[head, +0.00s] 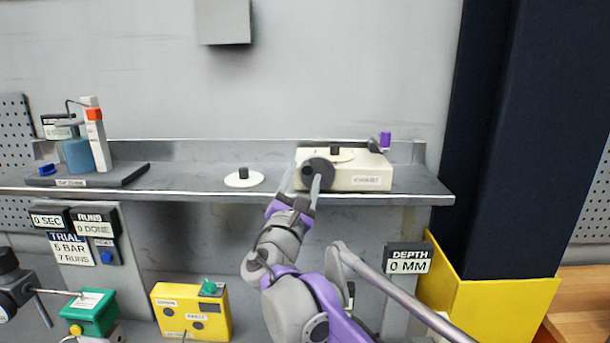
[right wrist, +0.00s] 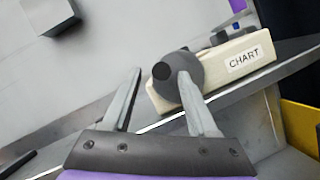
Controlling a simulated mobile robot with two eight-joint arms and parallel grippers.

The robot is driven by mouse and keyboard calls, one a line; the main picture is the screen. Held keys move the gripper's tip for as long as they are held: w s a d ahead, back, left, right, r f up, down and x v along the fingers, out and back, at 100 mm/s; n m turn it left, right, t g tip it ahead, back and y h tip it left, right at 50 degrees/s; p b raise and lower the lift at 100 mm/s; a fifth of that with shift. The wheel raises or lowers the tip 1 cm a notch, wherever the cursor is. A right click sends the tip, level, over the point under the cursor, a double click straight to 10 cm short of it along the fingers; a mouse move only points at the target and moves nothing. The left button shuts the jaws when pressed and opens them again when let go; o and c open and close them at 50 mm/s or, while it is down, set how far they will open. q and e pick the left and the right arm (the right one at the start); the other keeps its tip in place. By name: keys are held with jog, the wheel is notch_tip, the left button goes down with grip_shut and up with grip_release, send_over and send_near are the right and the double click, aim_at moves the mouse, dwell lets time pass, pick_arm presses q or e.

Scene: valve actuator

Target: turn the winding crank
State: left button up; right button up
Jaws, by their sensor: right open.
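The winding crank is a dark grey disc (head: 320,170) with a darker round knob on the left face of a cream box (head: 358,178) on the shelf. In the right wrist view the crank disc (right wrist: 190,72) and its black knob (right wrist: 161,71) show beside the box (right wrist: 232,62), labelled CHART. My right gripper (head: 303,174) is open at the crank. In the right wrist view its fingertips (right wrist: 160,74) lie on either side of the knob, the right one overlapping the disc. I cannot tell whether either finger touches it. My left gripper is not in view.
The cream box stands on a grey shelf (head: 205,187). A white disc with a black peg (head: 243,178) lies left of it. A blue cylinder stand (head: 77,155) is at the far left. A yellow box (head: 190,312) and a green device (head: 90,312) sit below.

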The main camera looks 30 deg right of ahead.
jog(key=b+v, duration=0.1)
jog(key=v, duration=0.8)
jog(key=shift+s, duration=0.15)
